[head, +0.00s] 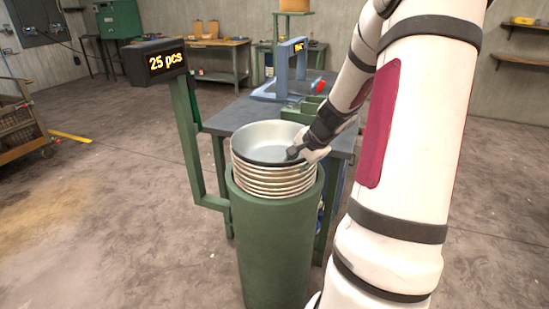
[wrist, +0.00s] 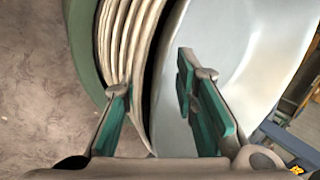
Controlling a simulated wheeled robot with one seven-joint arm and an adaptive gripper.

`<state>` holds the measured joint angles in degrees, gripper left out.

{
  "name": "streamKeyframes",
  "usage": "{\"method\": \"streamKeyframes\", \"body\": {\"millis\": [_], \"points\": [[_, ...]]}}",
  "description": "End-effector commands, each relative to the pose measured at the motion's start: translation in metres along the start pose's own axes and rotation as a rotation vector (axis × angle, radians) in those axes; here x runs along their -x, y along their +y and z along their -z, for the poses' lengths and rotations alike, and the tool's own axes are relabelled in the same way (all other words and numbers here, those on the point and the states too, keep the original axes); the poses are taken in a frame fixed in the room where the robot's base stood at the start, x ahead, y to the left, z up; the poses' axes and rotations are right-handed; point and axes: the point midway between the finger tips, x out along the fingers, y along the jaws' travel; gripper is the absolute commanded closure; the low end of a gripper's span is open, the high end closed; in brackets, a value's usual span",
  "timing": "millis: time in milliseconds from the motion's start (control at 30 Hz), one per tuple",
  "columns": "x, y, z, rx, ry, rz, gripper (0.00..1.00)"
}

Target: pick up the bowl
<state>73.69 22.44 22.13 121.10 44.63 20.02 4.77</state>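A stack of pale metal bowls (head: 272,182) stands in a green cylinder (head: 275,240). The top bowl (head: 262,140) is empty, with its opening facing up. A dark band shows below its rim. My gripper (head: 294,152) is at the right side of the top bowl's rim. In the wrist view my gripper (wrist: 158,90) has its two green-padded fingers apart. One finger is over the inside of the top bowl (wrist: 225,60), the other on the outer side by the stacked rims (wrist: 125,40). The rim passes between them; I cannot tell if either finger touches it.
A dark-topped table (head: 235,115) with a blue frame (head: 284,75) and green bins (head: 302,110) stands behind the cylinder. A display post (head: 185,130) reading "25 pcs" stands to the left. The floor at left is mostly clear.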

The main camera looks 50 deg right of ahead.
Motion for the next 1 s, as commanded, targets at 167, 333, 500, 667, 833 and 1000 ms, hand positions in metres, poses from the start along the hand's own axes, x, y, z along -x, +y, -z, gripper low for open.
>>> {"method": "streamKeyframes", "body": {"millis": [167,333,500,667,833,1000], "points": [[0.000,0.000,0.000,0.000,0.000,0.000,1.00],[0.000,0.000,0.000,0.000,-0.001,0.000,1.00],[0.000,0.000,-0.001,0.001,-0.001,-0.001,1.00],[0.000,0.000,0.000,0.001,0.000,0.000,1.00],[0.007,-0.005,-0.001,0.003,0.000,0.001,1.00],[0.032,-0.021,0.000,0.005,0.002,0.003,1.00]]}}
